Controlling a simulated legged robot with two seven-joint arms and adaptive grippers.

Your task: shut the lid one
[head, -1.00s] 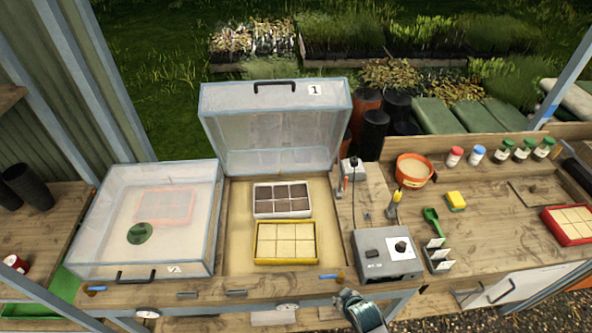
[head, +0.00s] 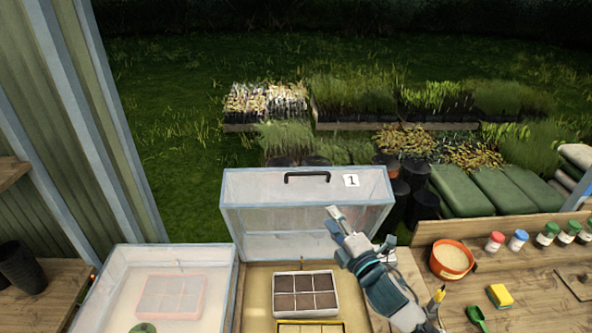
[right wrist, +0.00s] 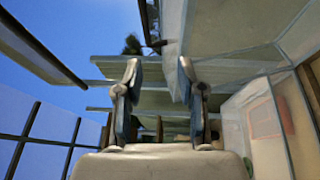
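The clear lid marked 1 (head: 260,218) stands raised at the back of its sand-coloured bed, with a black handle (head: 307,174) along its top edge. My right gripper (head: 335,212) is in front of the lid's right half, below and right of the handle, and hides part of the panel. In the right wrist view its two fingers (right wrist: 160,80) are apart with nothing between them. A pale translucent panel (right wrist: 235,30), apparently the lid, fills the upper right there. I cannot tell whether the gripper touches the lid. My left gripper is not in view.
A second clear box (head: 215,285), shut, stands at the left. A tray of dark soil cells (head: 304,312) and a yellow-rimmed tray (head: 335,325) lie in the bed before the lid. An orange pot (head: 437,268) and yellow sponge (head: 500,295) are on the right bench.

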